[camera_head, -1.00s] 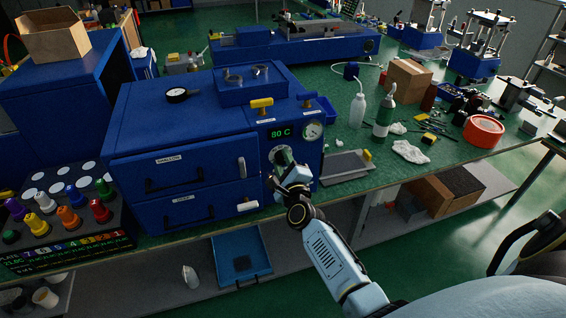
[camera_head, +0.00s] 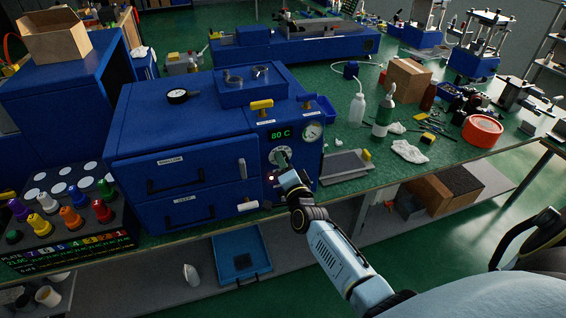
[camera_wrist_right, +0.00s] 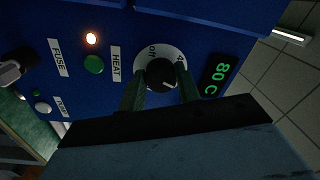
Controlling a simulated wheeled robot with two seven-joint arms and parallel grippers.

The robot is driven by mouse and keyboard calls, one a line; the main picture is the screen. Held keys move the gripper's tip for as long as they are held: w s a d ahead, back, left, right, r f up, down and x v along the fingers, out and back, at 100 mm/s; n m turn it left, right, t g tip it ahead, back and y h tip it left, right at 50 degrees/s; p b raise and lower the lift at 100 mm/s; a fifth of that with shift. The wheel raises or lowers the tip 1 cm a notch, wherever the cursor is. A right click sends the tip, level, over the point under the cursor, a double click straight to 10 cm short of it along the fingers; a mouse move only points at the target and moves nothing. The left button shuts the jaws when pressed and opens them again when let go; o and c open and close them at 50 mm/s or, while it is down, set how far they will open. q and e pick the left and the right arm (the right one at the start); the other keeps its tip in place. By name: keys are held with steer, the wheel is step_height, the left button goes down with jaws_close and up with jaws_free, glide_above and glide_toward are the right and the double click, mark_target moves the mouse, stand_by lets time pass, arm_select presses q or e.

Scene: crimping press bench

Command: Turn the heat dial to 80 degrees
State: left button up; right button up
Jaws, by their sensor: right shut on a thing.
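The heat dial (camera_wrist_right: 161,73) is a black knob on a white round plate on the blue press's front panel, beside the word HEAT. My right gripper (camera_wrist_right: 160,88) has one finger on each side of the knob and is shut on it. In the head view the right gripper (camera_head: 284,166) reaches the panel from below and covers part of the dial (camera_head: 280,154). The green display (camera_head: 280,134) just above the dial reads 80 C; it also shows in the right wrist view (camera_wrist_right: 217,79). My left gripper is out of view.
The blue press (camera_head: 180,130) has two drawers left of the dial. A round gauge (camera_head: 312,132) and yellow handle (camera_head: 262,106) are close by the display. A green button (camera_wrist_right: 94,64) is near the dial. A grey tray (camera_head: 345,166) lies right of the press.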

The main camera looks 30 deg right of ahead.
steer(key=n+p, duration=0.1)
steer(key=n, duration=0.5)
steer(key=n+y+p, duration=0.1)
steer(key=n, duration=0.5)
steer(key=shift+d+f+n+p, duration=0.1)
steer(key=shift+d+n+p, duration=0.1)
steer(key=shift+n+p, duration=0.15)
stand_by(0.4)
steer(key=o, duration=1)
steer(key=shift+s, duration=0.15)
steer(key=s, duration=0.4)
steer(key=s+a, duration=0.1)
steer(key=s, duration=0.3)
steer(key=s+a, duration=0.1)
steer(key=s, duration=0.4)
steer(key=shift+a+f, duration=0.1)
steer(key=shift+a, duration=0.1)
